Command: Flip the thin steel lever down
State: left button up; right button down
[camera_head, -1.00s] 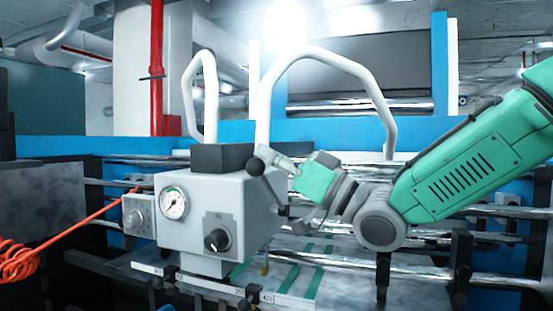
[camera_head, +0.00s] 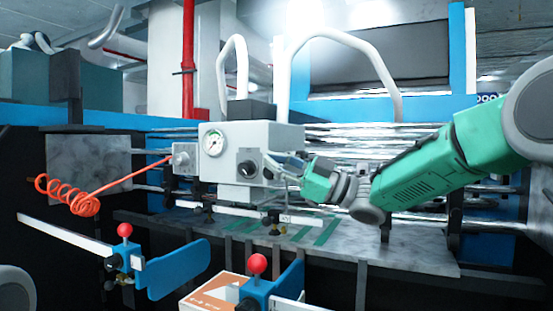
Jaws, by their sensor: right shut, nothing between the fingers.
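A light grey control box (camera_head: 228,142) with a round gauge (camera_head: 213,143) and a black knob (camera_head: 247,169) stands at the middle of the machine. A small dark ball end (camera_head: 268,174) shows at the box's right side. The thin steel lever itself cannot be told apart clearly from my gripper's fingers there. My right gripper (camera_head: 284,168), with a green body, reaches in from the right and points left at the box's right side. It is shut with nothing held. Whether it touches the lever is hidden. My left gripper is out of view.
Silvery rollers (camera_head: 350,140) run behind the box. In front are two blue clamps with red balls (camera_head: 124,230) (camera_head: 257,264), and a coiled orange hose (camera_head: 75,195) is at the left. A marbled plate (camera_head: 385,250) lies below my right arm.

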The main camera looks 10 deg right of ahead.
jog(key=shift+w+d+f+n+b, duration=0.1)
jog(key=shift+f+n+b, duration=0.15)
jog(key=shift+f, duration=0.25)
jog(key=shift+w+d+f+n+b, duration=0.15)
jog(key=shift+f+n, duration=0.1)
jog(key=shift+f, duration=0.2)
jog(key=shift+s+f, duration=0.1)
jog(key=shift+f, duration=0.05)
jog(key=v, duration=1.1)
jog(key=shift+r, duration=0.25)
jog(key=shift+s+d, duration=0.15)
jog(key=shift+d, duration=0.05)
